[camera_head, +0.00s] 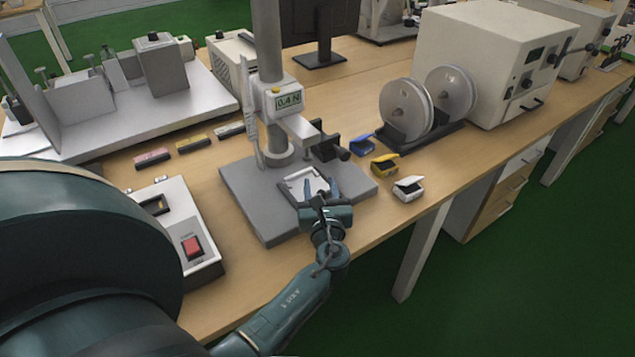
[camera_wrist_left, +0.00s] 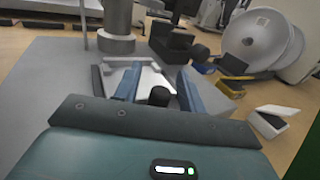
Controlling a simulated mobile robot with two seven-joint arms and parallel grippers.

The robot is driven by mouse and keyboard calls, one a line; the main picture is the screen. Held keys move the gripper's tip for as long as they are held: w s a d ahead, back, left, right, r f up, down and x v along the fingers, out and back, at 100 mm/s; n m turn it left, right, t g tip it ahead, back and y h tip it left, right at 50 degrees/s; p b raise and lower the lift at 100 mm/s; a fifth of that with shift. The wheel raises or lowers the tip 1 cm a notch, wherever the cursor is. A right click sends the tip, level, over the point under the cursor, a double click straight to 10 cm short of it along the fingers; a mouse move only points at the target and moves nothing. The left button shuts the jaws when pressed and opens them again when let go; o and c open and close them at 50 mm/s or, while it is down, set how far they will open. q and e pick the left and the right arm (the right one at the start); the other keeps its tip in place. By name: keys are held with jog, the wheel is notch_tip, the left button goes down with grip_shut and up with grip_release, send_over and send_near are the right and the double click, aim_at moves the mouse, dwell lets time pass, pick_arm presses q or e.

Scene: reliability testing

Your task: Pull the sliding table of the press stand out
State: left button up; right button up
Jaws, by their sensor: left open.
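The press stand has a grey base plate (camera_head: 262,205) on the wooden bench, with an upright column (camera_head: 268,50) and a force display reading 0.4 N (camera_head: 289,101). Its sliding table (camera_head: 293,184) is a small pale plate with a raised rim on the base, and it also shows in the left wrist view (camera_wrist_left: 150,77). My left gripper (camera_head: 316,187) is at the table's front edge. In the left wrist view its two blue fingers (camera_wrist_left: 158,86) are apart, with a dark round knob (camera_wrist_left: 158,97) between them. Contact cannot be told. My right gripper is not in view.
Small open boxes, white (camera_head: 408,189), yellow (camera_head: 384,164) and blue (camera_head: 362,142), stand right of the base. A twin-reel holder (camera_head: 408,108) is behind them. A box with a red switch (camera_head: 193,247) stands left. The bench's front edge is close to the base.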

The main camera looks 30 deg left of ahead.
pick_arm(q)
jog(key=shift+c, duration=0.3)
grip_shut()
dwell(0.3)
